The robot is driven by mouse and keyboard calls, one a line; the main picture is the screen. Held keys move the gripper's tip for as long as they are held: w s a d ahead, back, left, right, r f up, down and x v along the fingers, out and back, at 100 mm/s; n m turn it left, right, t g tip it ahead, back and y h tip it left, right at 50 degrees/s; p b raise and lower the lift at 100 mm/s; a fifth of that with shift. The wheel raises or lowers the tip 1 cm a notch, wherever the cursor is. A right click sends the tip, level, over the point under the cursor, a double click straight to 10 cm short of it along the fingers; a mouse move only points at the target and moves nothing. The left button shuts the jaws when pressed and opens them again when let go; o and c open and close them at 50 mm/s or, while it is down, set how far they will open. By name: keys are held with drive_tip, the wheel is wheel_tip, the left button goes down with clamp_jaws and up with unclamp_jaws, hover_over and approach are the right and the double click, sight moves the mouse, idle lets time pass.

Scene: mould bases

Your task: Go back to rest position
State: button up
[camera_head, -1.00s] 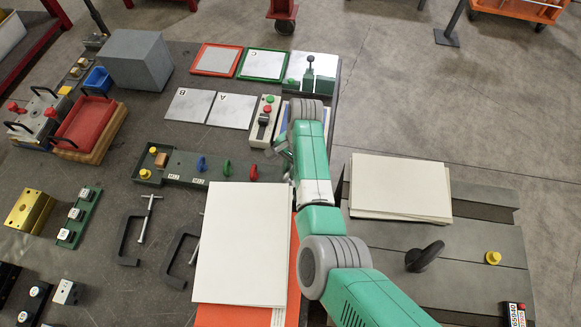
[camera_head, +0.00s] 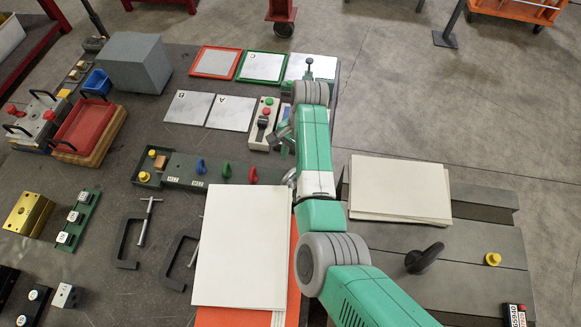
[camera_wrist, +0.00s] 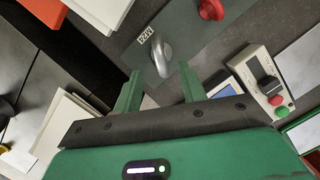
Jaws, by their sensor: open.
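My gripper (camera_wrist: 160,69) is open and empty in the wrist view, its two green fingers apart. A grey metal handle (camera_wrist: 161,57) stands on a dark green plate beyond the fingertips, in line with the gap between them; whether the fingers touch it I cannot tell. In the head view my green and white arm reaches over the table's right edge, and the gripper itself is mostly hidden behind the arm. The dark green holder bar (camera_head: 180,168) with yellow, blue, green and red handles lies just left of the arm.
A white board stack (camera_head: 240,245) lies left of my arm's elbow. Another board stack (camera_head: 400,187) lies on a grey mould base (camera_head: 440,240) at right. A button box (camera_head: 263,124) stands close to the wrist. A red tray (camera_head: 84,124) and grey block (camera_head: 137,62) are farther left.

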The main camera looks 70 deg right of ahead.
drive_tip(key=shift+v, duration=1.05)
